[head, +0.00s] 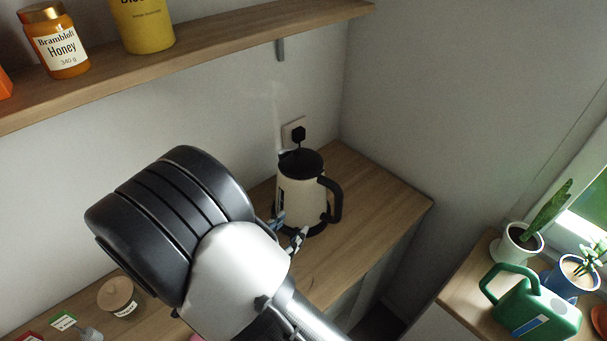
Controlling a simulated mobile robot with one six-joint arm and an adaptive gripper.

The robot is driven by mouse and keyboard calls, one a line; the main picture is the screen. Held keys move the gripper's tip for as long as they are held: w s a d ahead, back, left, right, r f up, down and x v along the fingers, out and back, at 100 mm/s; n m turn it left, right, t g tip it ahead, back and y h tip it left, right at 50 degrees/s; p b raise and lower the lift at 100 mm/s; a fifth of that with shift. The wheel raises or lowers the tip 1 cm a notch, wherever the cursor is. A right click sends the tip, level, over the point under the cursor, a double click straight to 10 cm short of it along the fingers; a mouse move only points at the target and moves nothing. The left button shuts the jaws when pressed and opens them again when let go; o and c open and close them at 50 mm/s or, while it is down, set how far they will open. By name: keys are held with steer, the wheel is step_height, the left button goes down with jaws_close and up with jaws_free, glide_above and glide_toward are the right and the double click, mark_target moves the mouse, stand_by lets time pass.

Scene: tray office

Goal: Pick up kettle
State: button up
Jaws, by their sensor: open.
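The kettle (297,198) is cream white with a black lid, black base and a black handle on its right side. It stands upright on the wooden counter in the corner, in the head view. My gripper (286,228) is open, just in front of the kettle's lower left side. My arm hides most of the gripper and the area left of the kettle. I cannot tell whether the fingers touch the kettle.
A socket with a black plug (298,133) is on the wall behind the kettle. A wooden shelf (220,42) above carries a honey jar (58,42) and a yellow tin (145,25). The counter (385,200) is clear right of the kettle. A green watering can (530,309) stands far right.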

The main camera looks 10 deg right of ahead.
steer(key=s+h, duration=0.3)
steer(key=s, duration=0.1)
steer(key=b, duration=0.3)
glide_toward(335, 204)
steer(key=shift+t, duration=0.4)
steer(key=x, duration=0.6)
steer(key=shift+d, duration=0.1)
steer(key=x, duration=0.1)
steer(key=b+x, duration=0.1)
steer(key=x, duration=0.2)
steer(key=shift+w+d+f, duration=0.15)
steer(key=shift+d+f, duration=0.15)
steer(key=shift+d, duration=0.15)
jaws_close()
steer(key=shift+w+r, duration=0.15)
